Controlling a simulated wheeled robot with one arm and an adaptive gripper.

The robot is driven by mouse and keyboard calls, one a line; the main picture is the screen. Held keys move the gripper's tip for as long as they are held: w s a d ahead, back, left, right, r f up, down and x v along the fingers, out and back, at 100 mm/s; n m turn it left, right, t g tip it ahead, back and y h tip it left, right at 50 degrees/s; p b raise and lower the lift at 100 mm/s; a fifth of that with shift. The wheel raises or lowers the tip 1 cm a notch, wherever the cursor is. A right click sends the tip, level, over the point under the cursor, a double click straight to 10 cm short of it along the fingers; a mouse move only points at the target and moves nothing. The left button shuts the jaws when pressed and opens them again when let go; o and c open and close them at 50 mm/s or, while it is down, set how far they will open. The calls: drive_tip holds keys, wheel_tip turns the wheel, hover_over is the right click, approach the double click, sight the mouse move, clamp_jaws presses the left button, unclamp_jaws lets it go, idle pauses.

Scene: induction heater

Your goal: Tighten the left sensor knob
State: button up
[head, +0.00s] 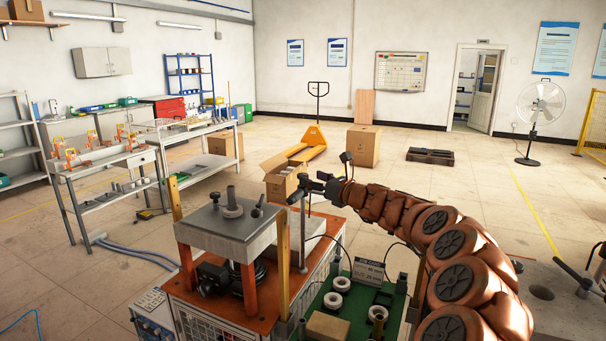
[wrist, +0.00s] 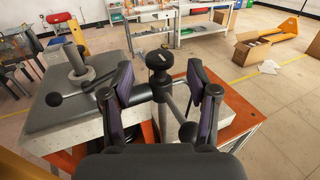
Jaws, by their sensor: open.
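A black round knob (wrist: 160,60) with a small pale mark on top stands on a post in the wrist view. It lies between and slightly beyond the spread fingers of my gripper (wrist: 160,72), with visible gaps on both sides. A second dark knob-like part (wrist: 188,131) sits lower on the grey rod, nearer my palm. I cannot tell which is the left sensor knob. In the head view my gripper (head: 314,184) is over the upright rod (head: 303,235) beside the heater, and partly covers the knob there.
The heater's grey top plate (head: 231,229) carries a spool with an upright post (head: 232,205) and black ball-ended levers (head: 258,206), left of my gripper. A green tray (head: 330,307) with white rings (head: 341,284) is in front. An open carton (head: 284,184) stands on the floor behind.

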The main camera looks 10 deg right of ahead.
sight(306, 176)
drive_tip(key=shift+p+x, duration=0.7)
drive_tip(key=shift+x, duration=1.8)
drive_tip(key=shift+c, duration=0.4)
drive_tip(key=c, duration=1)
drive_tip(key=shift+c, duration=0.2)
